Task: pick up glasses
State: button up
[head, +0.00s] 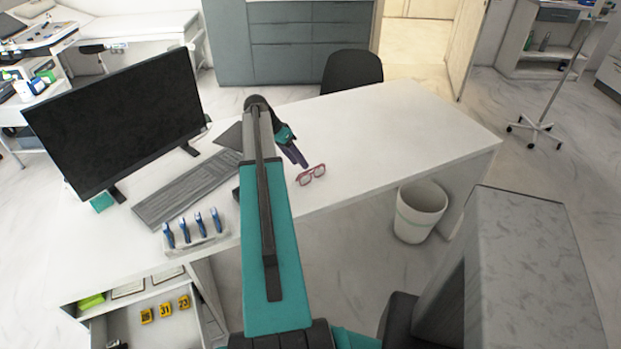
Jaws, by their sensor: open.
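Red-framed glasses (311,175) lie on the white desk (400,135), close to its front edge, right of my arm. My gripper (303,163) is a dark shape above the desk, just up and left of the glasses in the head view. The fingers point down toward the glasses and look apart from them. The gap between the fingers is too small to make out here. Nothing shows held in the gripper. My arm hides part of the desk to the left.
A monitor (115,120), a keyboard (188,187) and a rack of blue-handled items (195,230) stand on the left of the desk. A black chair (352,70) is behind it. A white bin (420,210) stands on the floor at the right. The desk's right part is clear.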

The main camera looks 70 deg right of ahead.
aim_at(307, 172)
jog(key=shift+s+f, duration=0.1)
jog(key=shift+p+x, duration=0.65)
jog(key=shift+x, duration=0.25)
jog(key=shift+p+x, duration=0.45)
jog(key=shift+x, duration=1.15)
jog(key=shift+d, duration=0.1)
jog(key=c, duration=0.8)
